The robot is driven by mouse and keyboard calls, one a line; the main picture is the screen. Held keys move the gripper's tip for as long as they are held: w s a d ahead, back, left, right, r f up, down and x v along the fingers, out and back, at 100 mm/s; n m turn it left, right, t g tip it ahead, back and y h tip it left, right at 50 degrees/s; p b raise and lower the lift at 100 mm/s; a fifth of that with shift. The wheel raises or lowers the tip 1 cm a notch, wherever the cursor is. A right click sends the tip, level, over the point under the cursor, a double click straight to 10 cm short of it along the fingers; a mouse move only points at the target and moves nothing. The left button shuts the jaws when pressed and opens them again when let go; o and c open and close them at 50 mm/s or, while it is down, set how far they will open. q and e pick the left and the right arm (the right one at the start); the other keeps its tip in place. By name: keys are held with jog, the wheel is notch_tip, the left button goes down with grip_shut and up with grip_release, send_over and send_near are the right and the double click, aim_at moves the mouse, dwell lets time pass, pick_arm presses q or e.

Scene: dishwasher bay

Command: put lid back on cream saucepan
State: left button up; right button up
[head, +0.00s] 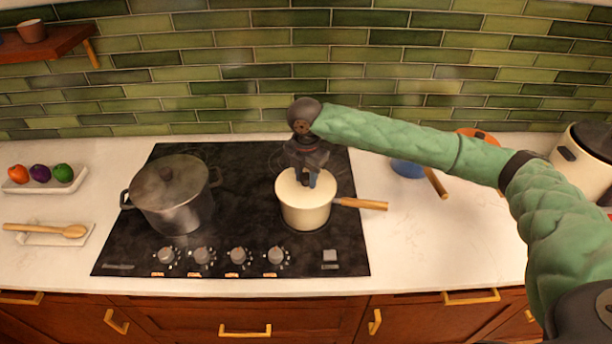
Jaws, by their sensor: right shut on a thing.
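The cream saucepan (305,215) stands on the right side of the black cooktop, its wooden handle (362,203) pointing right. A cream lid (290,188) lies at the saucepan's top and looks level over its rim; I cannot tell whether it rests fully on the rim. My right gripper (305,180) comes down from above and is shut at the middle of the lid, hiding the knob. My left gripper is not in view.
A grey lidded pot (172,195) stands on the left of the cooktop (240,215). A spoon rest (50,238) and a tray (45,185) with colored items lie at left. A blue pan (408,168) sits behind my right arm; a cream appliance (580,165) stands far right. The right front counter is clear.

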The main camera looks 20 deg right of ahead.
jog(key=shift+p, duration=0.4)
dwell(0.4)
jog(key=shift+f+p, duration=0.1)
jog(key=shift+p, duration=0.7)
dwell(1.1)
jog(key=o, duration=1.7)
jog(key=shift+c, duration=0.2)
jog(key=shift+r+p, duration=2.05)
jog(key=shift+r, duration=1.45)
